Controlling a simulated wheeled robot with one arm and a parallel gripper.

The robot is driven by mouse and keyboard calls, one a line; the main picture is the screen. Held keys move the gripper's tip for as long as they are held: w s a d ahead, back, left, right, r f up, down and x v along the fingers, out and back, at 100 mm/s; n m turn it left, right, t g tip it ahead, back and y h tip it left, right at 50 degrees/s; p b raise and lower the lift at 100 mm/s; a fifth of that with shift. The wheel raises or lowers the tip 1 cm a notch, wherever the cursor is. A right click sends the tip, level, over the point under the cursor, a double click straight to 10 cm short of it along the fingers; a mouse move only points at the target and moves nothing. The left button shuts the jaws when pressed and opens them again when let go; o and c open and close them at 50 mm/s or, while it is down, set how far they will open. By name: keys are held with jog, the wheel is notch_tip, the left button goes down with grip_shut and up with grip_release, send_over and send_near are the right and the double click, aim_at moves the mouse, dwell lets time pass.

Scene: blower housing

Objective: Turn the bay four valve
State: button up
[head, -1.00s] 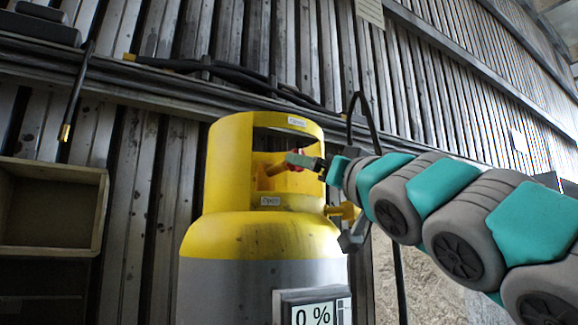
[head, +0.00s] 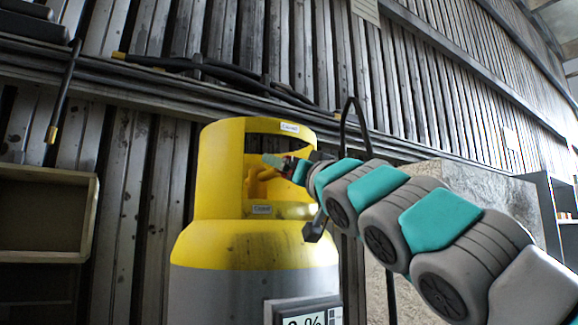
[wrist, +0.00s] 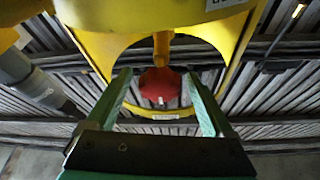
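The gas cylinder has a grey body (head: 215,295) and a yellow top with a cut-out collar (head: 220,165). Inside the collar is a yellow valve stem, seen in the wrist view (wrist: 161,46), ending in a red knob (wrist: 160,86). In the head view the knob is mostly hidden by my gripper (head: 277,162), which reaches into the collar opening from the right. In the wrist view my green fingers (wrist: 159,80) are open, one on each side of the red knob, with gaps showing between knob and fingers.
A display (head: 303,312) on the cylinder's front is cut off by the picture edge. A side fitting (head: 315,228) sticks out at the right of the cylinder. A wooden box shelf (head: 45,215) is at left, and dark hoses (head: 230,75) run along the slatted wall behind.

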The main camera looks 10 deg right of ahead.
jog(key=c, duration=1.3)
jog(key=shift+c, duration=0.2)
jog(key=shift+n+y, duration=0.4)
jog(key=shift+n, duration=0.2)
jog(key=n+y, duration=0.1)
jog(key=n, duration=0.1)
jog(key=n+g+y, duration=0.1)
jog(key=n, duration=0.1)
jog(key=shift+s+n+y, duration=0.1)
jog(key=shift+n+y, duration=0.2)
jog(key=shift+n, duration=0.1)
jog(key=n+g+y, duration=0.1)
jog(key=n, duration=0.2)
jog(key=n+g+y, duration=0.1)
jog(key=n, duration=0.2)
jog(key=shift+n+y, duration=0.4)
jog(key=n+g+y, duration=0.1)
jog(key=n+g, duration=0.1)
jog(key=n, duration=0.3)
jog(key=shift+a, duration=0.1)
jog(key=shift+n+g, duration=0.5)
jog(key=shift+n, duration=0.8)
jog(key=shift+a+f+n+g, duration=0.1)
jog(key=shift+n+g, duration=0.2)
jog(key=shift+n, duration=0.8)
